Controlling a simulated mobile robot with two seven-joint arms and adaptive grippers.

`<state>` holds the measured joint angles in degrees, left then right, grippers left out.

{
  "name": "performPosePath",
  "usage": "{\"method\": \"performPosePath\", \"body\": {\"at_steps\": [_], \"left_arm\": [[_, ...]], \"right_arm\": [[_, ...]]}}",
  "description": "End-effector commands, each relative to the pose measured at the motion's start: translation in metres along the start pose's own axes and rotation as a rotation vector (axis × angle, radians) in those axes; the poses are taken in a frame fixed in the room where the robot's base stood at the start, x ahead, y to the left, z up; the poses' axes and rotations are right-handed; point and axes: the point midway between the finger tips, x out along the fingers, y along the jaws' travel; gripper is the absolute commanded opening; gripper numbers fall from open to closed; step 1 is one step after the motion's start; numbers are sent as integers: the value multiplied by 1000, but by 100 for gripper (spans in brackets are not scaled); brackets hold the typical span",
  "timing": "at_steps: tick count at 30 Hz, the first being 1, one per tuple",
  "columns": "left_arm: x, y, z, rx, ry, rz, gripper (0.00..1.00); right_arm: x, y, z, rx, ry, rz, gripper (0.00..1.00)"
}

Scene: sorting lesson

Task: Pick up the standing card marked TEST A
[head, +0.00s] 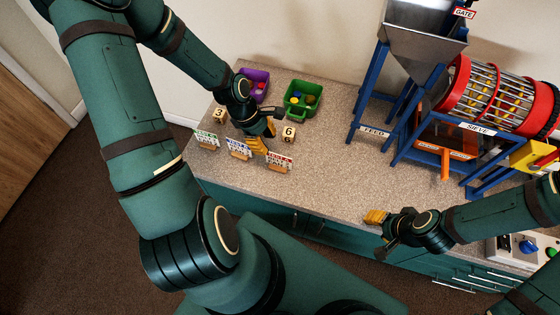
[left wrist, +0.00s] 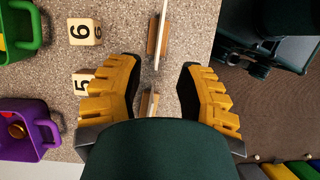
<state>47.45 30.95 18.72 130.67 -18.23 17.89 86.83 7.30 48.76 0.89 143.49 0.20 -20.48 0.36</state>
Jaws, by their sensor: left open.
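Three standing cards in wooden bases line the front left of the counter: a green-marked card (head: 206,138), a blue-marked card (head: 238,148) and a red-marked card (head: 279,161). Their lettering is too small to read, so I cannot tell which says TEST A. My left gripper (head: 257,146) is open, between and above the blue and red cards. In the left wrist view, the left gripper (left wrist: 158,65) has one card (left wrist: 162,35) edge-on just beyond its fingertips, and another base (left wrist: 149,104) between its fingers, partly hidden by the palm. My right gripper (head: 376,217) is at the counter's front edge, away from the cards.
Number cubes marked 3 (head: 220,115) and 6 (head: 289,133) stand behind the cards; a 5 cube (left wrist: 83,84) shows beside the left finger. Purple (head: 255,84) and green (head: 301,97) bins stand behind. The sieve machine (head: 490,100) fills the right. The middle counter is clear.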

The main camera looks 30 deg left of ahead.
Motion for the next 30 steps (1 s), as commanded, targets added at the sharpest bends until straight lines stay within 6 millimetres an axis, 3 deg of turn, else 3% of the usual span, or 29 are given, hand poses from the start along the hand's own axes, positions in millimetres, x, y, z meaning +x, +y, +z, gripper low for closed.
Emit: {"method": "performPosePath", "body": {"at_steps": [1,6,14,21,30], "left_arm": [[14,0,0,2,-2,-3,37],[39,0,0,3,-1,-1,37],[56,0,0,3,-1,1,37],[91,0,1,5,-1,-1,37],[100,1,2,2,-1,2,37]], "right_arm": [[5,2,2,-1,-3,0,47],[11,4,4,-3,-9,-1,47],[16,6,6,-5,-14,-2,47],[27,10,9,-7,-17,-2,47],[29,11,8,-7,-15,-2,47]]}}
